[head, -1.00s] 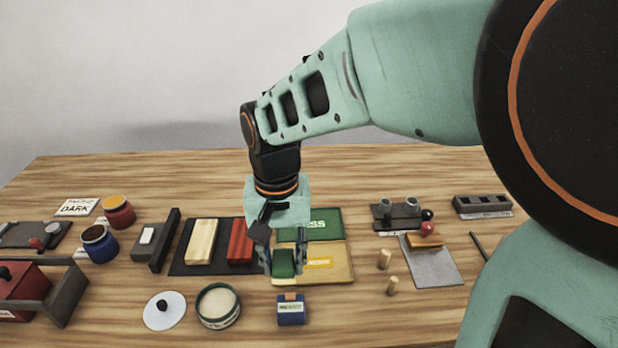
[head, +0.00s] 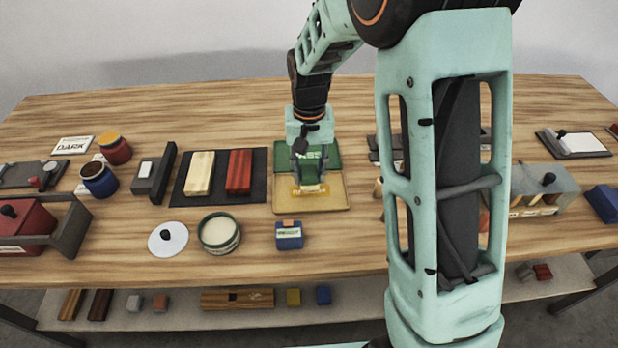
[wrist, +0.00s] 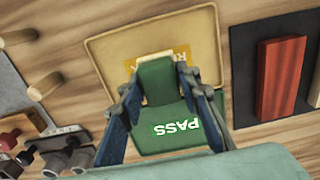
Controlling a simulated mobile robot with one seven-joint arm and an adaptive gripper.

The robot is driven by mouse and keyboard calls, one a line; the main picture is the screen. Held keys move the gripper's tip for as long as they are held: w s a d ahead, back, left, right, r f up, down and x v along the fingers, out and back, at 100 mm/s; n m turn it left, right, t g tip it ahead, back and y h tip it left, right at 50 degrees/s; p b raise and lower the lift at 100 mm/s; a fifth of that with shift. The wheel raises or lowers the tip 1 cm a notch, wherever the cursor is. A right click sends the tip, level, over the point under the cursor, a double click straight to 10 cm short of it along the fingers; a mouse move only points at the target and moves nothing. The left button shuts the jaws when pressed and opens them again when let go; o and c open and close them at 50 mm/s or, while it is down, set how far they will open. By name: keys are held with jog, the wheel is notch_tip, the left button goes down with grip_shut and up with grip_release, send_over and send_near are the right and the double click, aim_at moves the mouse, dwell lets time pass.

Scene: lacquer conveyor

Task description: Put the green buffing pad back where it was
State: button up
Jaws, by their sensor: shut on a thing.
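My gripper (wrist: 160,84) is shut on the green buffing pad (wrist: 157,78), a dark green block with a pale strip at its far end. In the head view my gripper (head: 310,172) is over the two trays, near where they meet. The green tray (wrist: 160,138), marked PASS, and the yellow tray (wrist: 112,50), its label partly covered by the pad, lie behind the held pad in the wrist view. They also show in the head view as the green tray (head: 333,152) and yellow tray (head: 335,202). I cannot tell the pad's height above them.
A dark mat (head: 219,190) with a pale and a red wood block lies left of the trays. In front are a blue box (head: 289,236), a round tin (head: 219,232) and a white lid (head: 168,239). Wooden pegs (wrist: 44,86) stand close by. My arm hides much of the right side.

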aim_at(309, 181)
jog(key=shift+f, duration=1.55)
jog(key=shift+f, duration=0.1)
jog(key=shift+f, duration=0.2)
jog(key=o, duration=1.2)
jog(key=shift+r, duration=0.1)
jog(key=shift+c, duration=0.2)
notch_tip(309, 181, up, 12)
jog(key=shift+r, duration=0.2)
